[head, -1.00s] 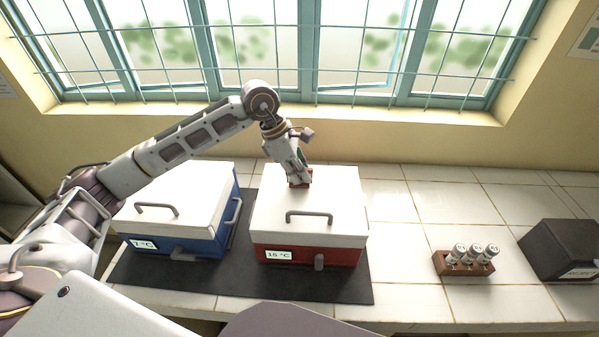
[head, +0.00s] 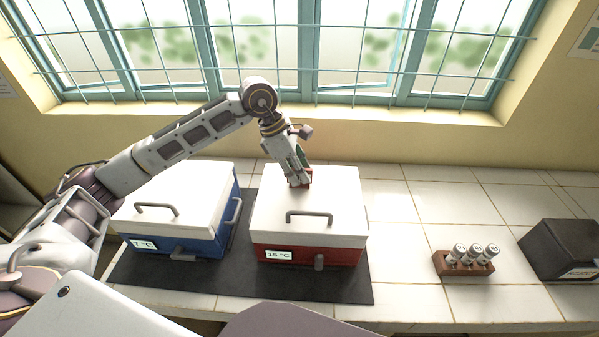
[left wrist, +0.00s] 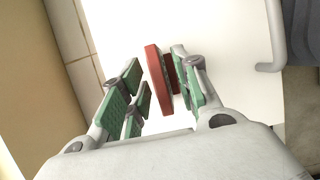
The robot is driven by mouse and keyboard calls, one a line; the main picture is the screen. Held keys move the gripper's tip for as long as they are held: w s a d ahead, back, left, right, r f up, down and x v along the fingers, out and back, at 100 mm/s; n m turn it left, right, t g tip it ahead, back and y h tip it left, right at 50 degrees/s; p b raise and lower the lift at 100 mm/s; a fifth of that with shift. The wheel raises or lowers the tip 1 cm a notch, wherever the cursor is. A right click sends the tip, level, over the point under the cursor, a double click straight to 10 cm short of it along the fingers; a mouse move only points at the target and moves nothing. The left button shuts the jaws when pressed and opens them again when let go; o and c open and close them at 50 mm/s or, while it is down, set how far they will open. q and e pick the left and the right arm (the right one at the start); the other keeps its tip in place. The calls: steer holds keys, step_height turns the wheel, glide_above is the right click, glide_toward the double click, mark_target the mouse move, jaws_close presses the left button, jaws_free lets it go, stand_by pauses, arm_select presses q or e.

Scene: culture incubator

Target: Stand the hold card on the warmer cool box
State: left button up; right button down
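The red cool box (head: 338,251) has a white lid and a sign reading 15 °C. The blue cool box (head: 222,241) to its left reads 7 °C. The red hold card (left wrist: 155,76) stands on the white lid of the 15 °C box, near its back edge; a bit of the card (head: 304,184) shows below the fingers in the head view. My left gripper (head: 298,174) is over that lid, its fingers (left wrist: 159,80) open on either side of the card. A gap shows at the left finger; the right one is close to the card, contact unclear. My right gripper is not in view.
Both boxes stand on a dark mat (head: 240,287) on a white tiled counter (head: 410,290). A brown rack (head: 466,265) with capped tubes and a dark box (head: 562,250) are at the right. Lid handles (head: 309,216) rise in front of my gripper. The barred window is behind.

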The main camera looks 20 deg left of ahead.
arm_select(q)
steer(key=v, duration=1.1)
steer(key=shift+b, duration=0.45)
steer(key=shift+s+a+r, duration=0.1)
steer(key=shift+a, duration=0.05)
